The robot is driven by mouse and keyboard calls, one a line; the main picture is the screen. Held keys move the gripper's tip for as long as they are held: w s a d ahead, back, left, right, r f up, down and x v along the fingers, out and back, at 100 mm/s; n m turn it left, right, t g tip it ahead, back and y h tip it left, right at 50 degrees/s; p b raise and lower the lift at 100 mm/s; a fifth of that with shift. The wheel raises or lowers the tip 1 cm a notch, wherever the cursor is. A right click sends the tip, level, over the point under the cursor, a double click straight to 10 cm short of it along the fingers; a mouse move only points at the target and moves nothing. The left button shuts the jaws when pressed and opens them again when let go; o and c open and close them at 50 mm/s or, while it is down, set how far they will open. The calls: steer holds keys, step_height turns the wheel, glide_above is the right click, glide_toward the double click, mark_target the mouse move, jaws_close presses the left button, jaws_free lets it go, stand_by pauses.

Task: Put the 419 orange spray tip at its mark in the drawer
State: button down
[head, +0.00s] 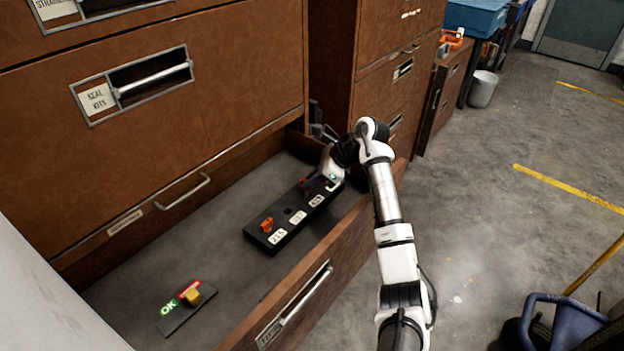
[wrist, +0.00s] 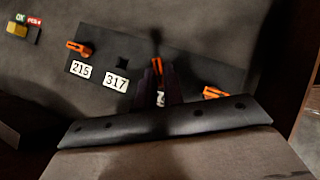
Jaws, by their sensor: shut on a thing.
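My gripper (head: 322,184) reaches down into the open drawer (head: 225,200) at the far right part of a black rack (head: 281,217). In the wrist view my gripper (wrist: 160,88) is shut on an orange tip (wrist: 159,67) over the rack's third position. Its label there is mostly hidden by the fingers. I cannot tell whether the tip is seated. Another orange tip (wrist: 79,47) stands at the 215 label (wrist: 81,69). The hole (wrist: 122,63) at the 317 label (wrist: 116,82) is empty. A further orange tip (wrist: 214,92) shows at the right, partly hidden.
A small plate (head: 186,311) with a yellow block, a green OK and a red sign lies at the drawer's near left. The drawer front (head: 290,300) and the tall cabinets (head: 200,80) bound the space.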

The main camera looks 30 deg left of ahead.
steer(key=shift+f+b, duration=0.8)
steer(key=shift+f, duration=0.1)
steer(key=shift+s+f, duration=0.1)
steer(key=shift+f, duration=0.2)
